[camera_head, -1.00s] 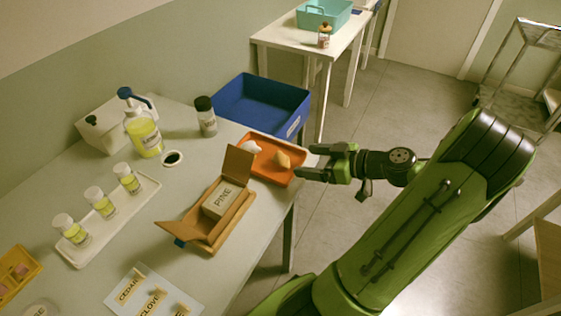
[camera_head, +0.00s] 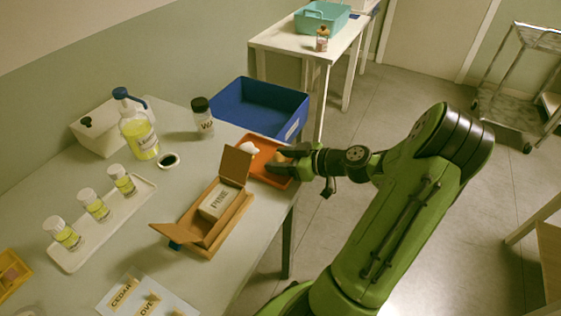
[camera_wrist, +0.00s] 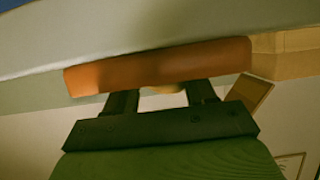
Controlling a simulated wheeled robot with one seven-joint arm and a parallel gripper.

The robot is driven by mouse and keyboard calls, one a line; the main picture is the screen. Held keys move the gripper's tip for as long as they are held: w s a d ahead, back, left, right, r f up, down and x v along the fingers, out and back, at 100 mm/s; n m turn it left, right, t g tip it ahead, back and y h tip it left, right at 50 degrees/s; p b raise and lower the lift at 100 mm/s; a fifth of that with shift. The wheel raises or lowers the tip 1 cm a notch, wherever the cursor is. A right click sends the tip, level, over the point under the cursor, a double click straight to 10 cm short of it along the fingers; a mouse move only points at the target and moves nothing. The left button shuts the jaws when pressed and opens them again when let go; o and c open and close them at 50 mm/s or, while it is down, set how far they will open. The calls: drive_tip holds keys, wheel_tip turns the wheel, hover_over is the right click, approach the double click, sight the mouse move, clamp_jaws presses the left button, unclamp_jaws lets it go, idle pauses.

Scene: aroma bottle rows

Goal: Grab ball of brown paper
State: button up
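The ball of brown paper (camera_head: 281,157) lies at the right side of the orange tray (camera_head: 258,166), partly hidden by my fingers. My gripper (camera_head: 280,160) reaches in from the right over the tray's edge, with its fingers apart on either side of the ball. In the wrist view, my gripper (camera_wrist: 162,97) shows two spread fingers with a gap. A small tan piece of the ball (camera_wrist: 163,90) shows between them, in front of the orange tray's side (camera_wrist: 160,67). I cannot tell whether the fingers touch the ball.
A crumpled white ball (camera_head: 250,148) lies left in the same tray. An open wooden box with a PINE block (camera_head: 216,203) stands close in front. A blue bin (camera_head: 262,106) is behind the tray, and a dark-capped jar (camera_head: 203,118) stands to the left.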

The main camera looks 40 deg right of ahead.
drive_tip(key=c, duration=0.3)
